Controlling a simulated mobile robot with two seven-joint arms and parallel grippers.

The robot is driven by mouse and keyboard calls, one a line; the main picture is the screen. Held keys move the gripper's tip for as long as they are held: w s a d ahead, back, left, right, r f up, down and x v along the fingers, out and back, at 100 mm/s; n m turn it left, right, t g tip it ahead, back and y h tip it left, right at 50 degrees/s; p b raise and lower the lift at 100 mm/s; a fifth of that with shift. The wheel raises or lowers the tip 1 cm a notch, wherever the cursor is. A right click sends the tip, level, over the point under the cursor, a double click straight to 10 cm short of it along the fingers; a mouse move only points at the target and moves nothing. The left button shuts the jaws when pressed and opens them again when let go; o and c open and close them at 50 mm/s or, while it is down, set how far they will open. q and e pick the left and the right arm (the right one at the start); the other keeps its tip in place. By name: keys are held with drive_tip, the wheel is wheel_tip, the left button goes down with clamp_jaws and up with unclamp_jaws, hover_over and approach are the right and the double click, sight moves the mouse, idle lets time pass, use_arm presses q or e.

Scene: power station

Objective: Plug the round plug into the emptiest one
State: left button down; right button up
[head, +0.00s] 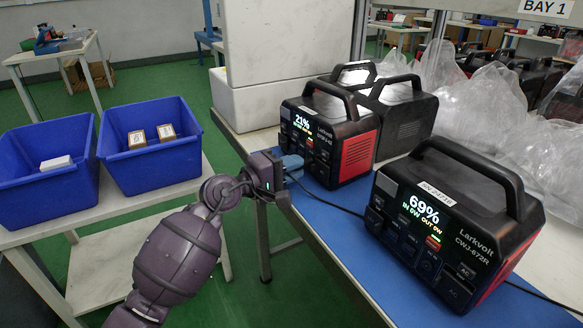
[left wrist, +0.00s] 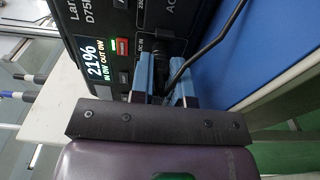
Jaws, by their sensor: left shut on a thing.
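A black power station (head: 330,135) reads 21% on its screen, IN 0W and OUT 0W. A nearer one (head: 452,232) reads 69%. My left gripper (head: 292,165) is at the lower front panel of the 21% station. In the left wrist view its blue fingers (left wrist: 166,80) are shut on a dark plug (left wrist: 167,52), mostly hidden between them, close against the panel. I cannot tell how deep the plug sits in a socket. Its black cable (left wrist: 208,45) runs out to one side. My right gripper is not in view.
A third station (head: 406,120) stands behind, its screen not visible. A blue mat (head: 345,250) covers the table front. Clear plastic bags (head: 490,105) lie behind the stations. Two blue bins (head: 188,170) stand on a side table at left. Another cable runs from the 69% station.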

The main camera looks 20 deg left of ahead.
use_arm(q)
drive_tip(key=c, duration=1)
unclamp_jaws()
drive_tip(key=shift+s+a, duration=0.3)
drive_tip(key=shift+s, duration=0.1)
drive_tip(key=p+v, duration=0.1)
drive_tip(key=v, duration=0.8)
drive_tip(key=shift+s+a, duration=0.2)
drive_tip(key=shift+s, duration=0.15)
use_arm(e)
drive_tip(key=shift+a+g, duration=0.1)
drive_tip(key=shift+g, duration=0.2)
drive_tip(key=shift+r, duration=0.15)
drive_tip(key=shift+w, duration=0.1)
